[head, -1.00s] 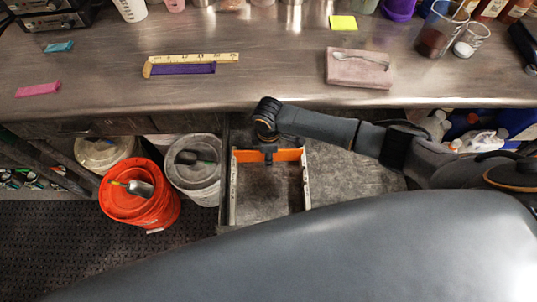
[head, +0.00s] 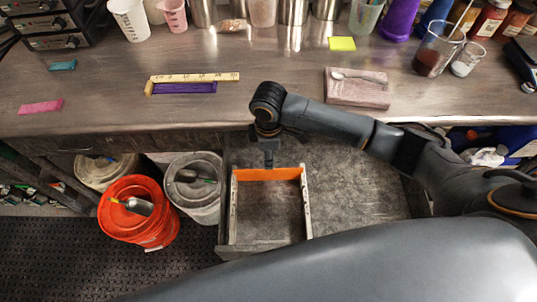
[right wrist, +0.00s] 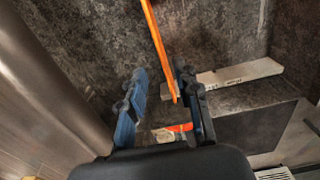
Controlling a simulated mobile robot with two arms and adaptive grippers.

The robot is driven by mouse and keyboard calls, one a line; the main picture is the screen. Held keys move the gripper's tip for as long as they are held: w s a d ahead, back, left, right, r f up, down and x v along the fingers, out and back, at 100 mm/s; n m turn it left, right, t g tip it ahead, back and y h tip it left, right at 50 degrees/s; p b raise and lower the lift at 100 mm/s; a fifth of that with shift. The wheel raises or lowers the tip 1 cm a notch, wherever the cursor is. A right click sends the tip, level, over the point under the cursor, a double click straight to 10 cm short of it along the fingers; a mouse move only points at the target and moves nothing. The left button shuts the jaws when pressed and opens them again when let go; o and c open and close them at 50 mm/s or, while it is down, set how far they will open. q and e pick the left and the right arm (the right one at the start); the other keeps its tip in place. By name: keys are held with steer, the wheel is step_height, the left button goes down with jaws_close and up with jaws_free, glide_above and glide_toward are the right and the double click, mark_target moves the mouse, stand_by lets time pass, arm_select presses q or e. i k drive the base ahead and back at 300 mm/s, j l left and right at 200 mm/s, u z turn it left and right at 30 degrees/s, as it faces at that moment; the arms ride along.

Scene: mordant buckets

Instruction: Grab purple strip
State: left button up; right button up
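The purple strip (head: 185,88) lies flat on the workbench, along the near edge of a yellow ruler (head: 195,77). My right gripper (head: 268,162) points down well below and right of the strip in the head view, above the orange panel (head: 268,174) of an open drawer. In the right wrist view my right gripper (right wrist: 160,105) is open, with its two fingers apart and nothing held. The orange panel's edge (right wrist: 157,40) runs toward the gap between the fingers; I cannot tell whether they touch it. My left gripper is not in view.
A pink strip (head: 40,107) and a teal strip (head: 62,65) lie at the left. A pink pad (head: 357,98) with a spoon lies right of the ruler. An orange bucket (head: 130,225) and a grey bucket (head: 207,207) stand left of the drawer.

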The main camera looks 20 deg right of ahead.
mark_target(210, 88)
steer(key=k+j, duration=0.15)
steer(key=j, duration=0.25)
steer(key=k+j, duration=0.15)
steer(key=j, duration=0.25)
steer(key=k+j, duration=0.1)
steer(key=j, duration=0.3)
steer(key=k+j, duration=0.15)
steer(key=j, duration=0.25)
steer(key=k+j, duration=0.15)
steer(key=j, duration=0.25)
